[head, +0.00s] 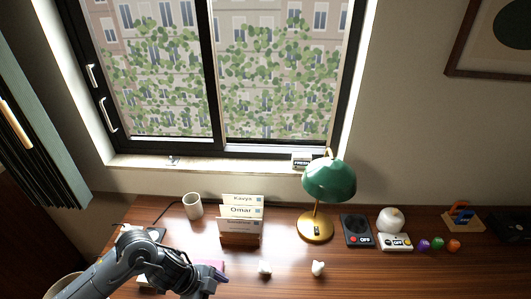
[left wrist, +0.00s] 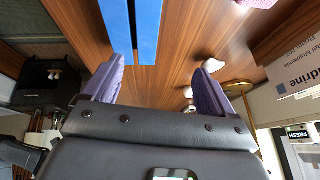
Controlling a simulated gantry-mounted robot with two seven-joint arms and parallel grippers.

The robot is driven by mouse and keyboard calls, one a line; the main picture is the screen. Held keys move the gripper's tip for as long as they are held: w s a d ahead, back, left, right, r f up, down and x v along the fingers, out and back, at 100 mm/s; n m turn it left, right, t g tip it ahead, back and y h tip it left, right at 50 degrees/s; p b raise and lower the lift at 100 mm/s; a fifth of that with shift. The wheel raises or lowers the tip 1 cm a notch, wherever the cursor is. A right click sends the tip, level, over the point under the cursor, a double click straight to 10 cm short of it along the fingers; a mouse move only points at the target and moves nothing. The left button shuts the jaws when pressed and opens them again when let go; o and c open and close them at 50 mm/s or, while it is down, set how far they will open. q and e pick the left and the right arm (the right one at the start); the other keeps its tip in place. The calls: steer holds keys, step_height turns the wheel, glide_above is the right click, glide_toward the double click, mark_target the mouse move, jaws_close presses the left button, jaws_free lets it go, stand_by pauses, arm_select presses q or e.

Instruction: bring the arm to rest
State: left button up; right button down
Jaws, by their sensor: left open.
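My left arm comes in from the lower left in the head view, over the front left of the wooden desk (head: 370,280). Its left gripper (head: 219,276) is low over the desk, left of two small white objects. In the left wrist view my left gripper (left wrist: 158,82) shows two purple fingers spread apart with nothing between them. A blue flat object (left wrist: 147,30) lies beyond the fingertips, apart from them. My right arm and gripper are in neither view.
Name cards (head: 241,211) in a holder and a mug (head: 193,206) stand behind the gripper. Small white objects (head: 265,268) (head: 318,268) lie to its right. A green lamp (head: 329,179) and black device (head: 357,230) stand farther right. The front right desk is clear.

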arm_select(q)
steer(key=s+d+r+n+t+h, duration=0.1)
steer(key=s+d+n+t, duration=0.15)
steer(key=d, duration=0.35)
steer(key=s+d+n+t+h, duration=0.1)
steer(key=s+d+n+t, duration=0.1)
steer(key=d+t, duration=0.35)
steer(key=a+n+y, duration=0.1)
steer(key=s+a+n, duration=0.1)
steer(key=n, duration=0.1)
steer(key=s+a+n+y, duration=0.1)
steer(key=shift+s+a+f+n+g+y, duration=0.1)
steer(key=shift+s+a+n+g+y, duration=0.05)
steer(key=shift+a+n+g+y, duration=0.15)
steer(key=s+a+f+n+g+y, duration=0.2)
steer(key=s+a+n+g, duration=0.15)
steer(key=s+a, duration=0.45)
steer(key=s+a+f+n+g+y, duration=0.25)
steer(key=s+a+n, duration=0.25)
steer(key=s+a, duration=0.4)
step_height(320, 180, up, 36)
steer(key=w+t+p, duration=0.1)
steer(key=p, duration=3.5)
steer(key=shift+d+f, duration=0.2)
steer(key=shift+f, duration=0.05)
